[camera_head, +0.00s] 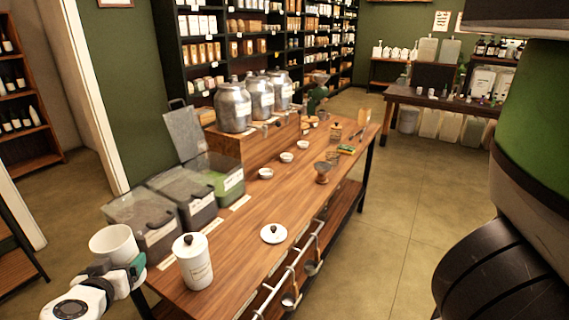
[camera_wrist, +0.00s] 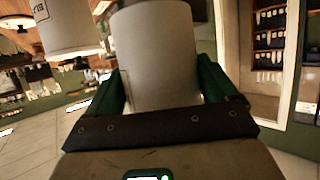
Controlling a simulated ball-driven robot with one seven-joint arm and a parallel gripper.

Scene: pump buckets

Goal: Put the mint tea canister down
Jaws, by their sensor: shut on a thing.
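My gripper (camera_wrist: 162,88) is shut on a white, lidless canister (camera_head: 113,243) at the left end of the wooden table. The held canister is roughly upright with its open top showing; no label on it is readable. It also fills the middle of the wrist view (camera_wrist: 155,45), between the green fingers. A second white canister (camera_head: 195,265), with a black-knobbed lid and a small label, stands on the table just to its right. A loose white lid (camera_head: 272,237) with a black knob lies further right. I cannot tell whether the held canister's base is over the table.
Dark bins (camera_head: 145,218), one open with green contents (camera_head: 222,178), stand along the back edge of the table (camera_head: 240,275). Metal jars (camera_head: 233,108) sit on a wooden riser. Small bowls (camera_head: 266,173) lie beyond. Tabletop around the loose lid is clear. Ladles hang along the front rail.

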